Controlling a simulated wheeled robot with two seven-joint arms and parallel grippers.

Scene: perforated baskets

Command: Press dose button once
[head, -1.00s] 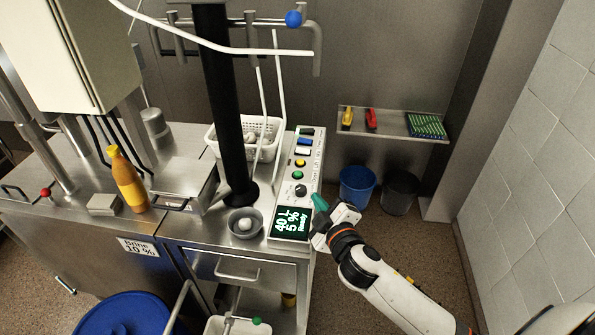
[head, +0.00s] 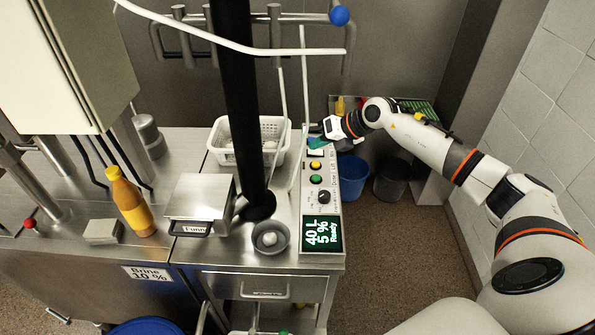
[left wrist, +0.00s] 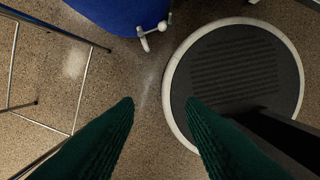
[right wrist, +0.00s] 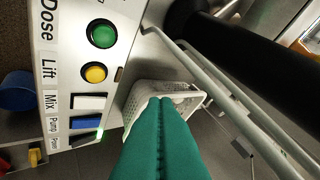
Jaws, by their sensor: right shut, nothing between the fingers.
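The control panel (head: 334,205) runs along the right edge of the steel counter. Its round green button (head: 316,180) sits beside the label "Dose" in the right wrist view (right wrist: 102,34). The round yellow button (right wrist: 95,72) beside it is labelled "Lift". My right gripper (head: 312,143) is shut and empty, over the panel's far end near the white and blue buttons, beyond the green button. Its green fingers (right wrist: 160,102) are together in the right wrist view and apart from the green button. My left gripper (left wrist: 160,102) is open and empty above the floor.
A black dial (head: 323,197) and a display (head: 321,234) reading "40 L 5 % Ready" are on the panel's near part. A white perforated basket (head: 270,131) and a black column (head: 237,90) stand left of the panel. A grey bowl (head: 271,237) is near the display.

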